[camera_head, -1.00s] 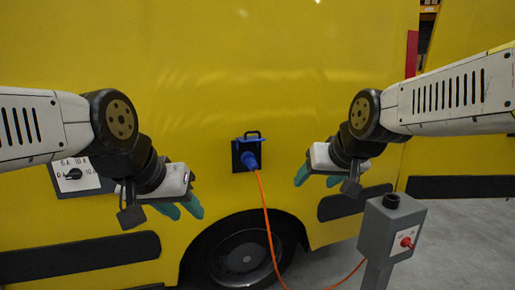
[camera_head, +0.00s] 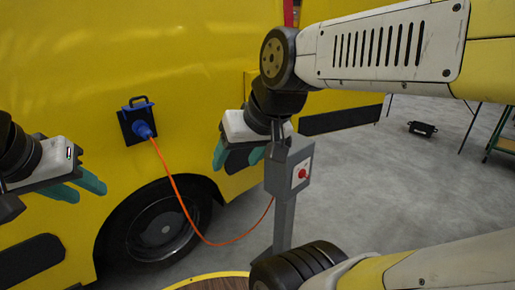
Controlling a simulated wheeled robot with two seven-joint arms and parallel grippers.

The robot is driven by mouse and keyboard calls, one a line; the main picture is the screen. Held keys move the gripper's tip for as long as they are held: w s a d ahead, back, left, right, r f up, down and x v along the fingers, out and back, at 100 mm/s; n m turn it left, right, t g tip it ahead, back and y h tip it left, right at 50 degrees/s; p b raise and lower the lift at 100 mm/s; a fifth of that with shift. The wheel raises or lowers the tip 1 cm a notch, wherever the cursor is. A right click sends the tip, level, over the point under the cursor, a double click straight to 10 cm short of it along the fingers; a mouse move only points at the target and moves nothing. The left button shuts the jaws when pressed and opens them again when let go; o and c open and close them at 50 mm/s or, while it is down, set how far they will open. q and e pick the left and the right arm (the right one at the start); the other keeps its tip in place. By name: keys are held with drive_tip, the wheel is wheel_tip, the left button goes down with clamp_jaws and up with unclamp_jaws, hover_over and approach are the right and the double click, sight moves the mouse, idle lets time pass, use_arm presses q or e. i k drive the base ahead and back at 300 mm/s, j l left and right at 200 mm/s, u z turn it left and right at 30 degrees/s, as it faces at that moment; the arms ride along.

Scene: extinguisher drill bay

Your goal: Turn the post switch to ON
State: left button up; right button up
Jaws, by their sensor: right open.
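The grey post switch box (camera_head: 281,183) stands on a grey post in the middle of the view. Its red knob (camera_head: 303,173) sits on a white plate on the right-hand face; its setting is too small to read. My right gripper (camera_head: 238,158) is open and empty, with teal fingers pointing down just left of the box. Part of my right wrist overlaps the top of the box. My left gripper (camera_head: 90,190) is at the left edge, its teal fingers apart and empty, away from the post.
A yellow vehicle (camera_head: 190,60) fills the left and back. A blue plug (camera_head: 143,130) sits in its black socket, with an orange cable (camera_head: 183,205) running down towards the post. The grey floor (camera_head: 390,190) right of the post is clear, with a black case (camera_head: 422,129) farther back.

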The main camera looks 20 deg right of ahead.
sight(303, 173)
drive_tip(key=z, duration=1.25)
